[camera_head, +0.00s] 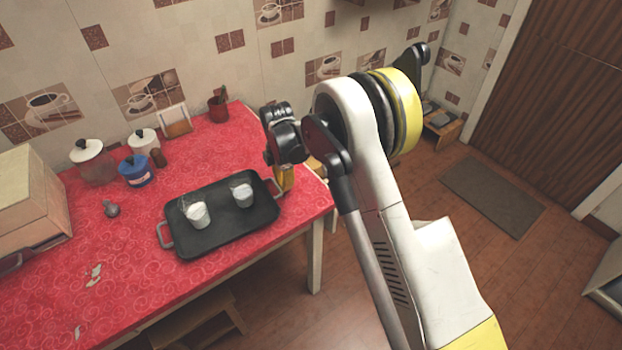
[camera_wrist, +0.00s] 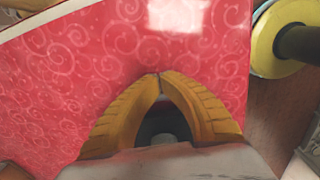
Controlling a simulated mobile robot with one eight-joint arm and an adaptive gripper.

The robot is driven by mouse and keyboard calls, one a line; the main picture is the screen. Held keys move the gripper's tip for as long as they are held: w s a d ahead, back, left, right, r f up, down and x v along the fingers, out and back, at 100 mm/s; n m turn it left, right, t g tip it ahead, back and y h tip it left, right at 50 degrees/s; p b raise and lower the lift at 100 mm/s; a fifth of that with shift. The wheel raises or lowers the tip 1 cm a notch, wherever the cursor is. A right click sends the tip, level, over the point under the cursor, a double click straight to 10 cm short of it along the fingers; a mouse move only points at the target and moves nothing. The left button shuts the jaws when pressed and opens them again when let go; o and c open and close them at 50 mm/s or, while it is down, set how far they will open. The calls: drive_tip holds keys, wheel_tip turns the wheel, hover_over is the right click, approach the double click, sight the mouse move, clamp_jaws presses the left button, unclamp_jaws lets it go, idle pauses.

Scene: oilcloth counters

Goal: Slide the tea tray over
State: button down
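The tea tray (camera_head: 220,227) is dark, with a handle at each end, and lies flat on the red cloth of the counter (camera_head: 110,262) near its front edge. Two white cups, the left cup (camera_head: 198,216) and the right cup (camera_head: 243,196), stand on it. My gripper (camera_head: 285,187) points down just beyond the tray's right end, close to the right handle; I cannot tell whether it touches it. In the wrist view its yellow fingers (camera_wrist: 158,75) meet at the tips with nothing seen between them.
A white-lidded jar (camera_head: 92,165), a blue pot (camera_head: 135,172), a white pot (camera_head: 143,141) and a dark red mug (camera_head: 218,107) stand behind the tray. A bread box (camera_head: 32,210) is at the left. Cloth between the tray and box is mostly clear, with a small grey object (camera_head: 111,209).

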sight(219, 218)
drive_tip(key=s+a, duration=0.3)
drive_tip(key=a, duration=0.3)
drive_tip(key=s+a, duration=0.4)
drive_tip(key=a, duration=0.2)
drive_tip(key=s+a, duration=0.3)
drive_tip(key=a, duration=0.4)
drive_tip(key=shift+s+f, duration=0.2)
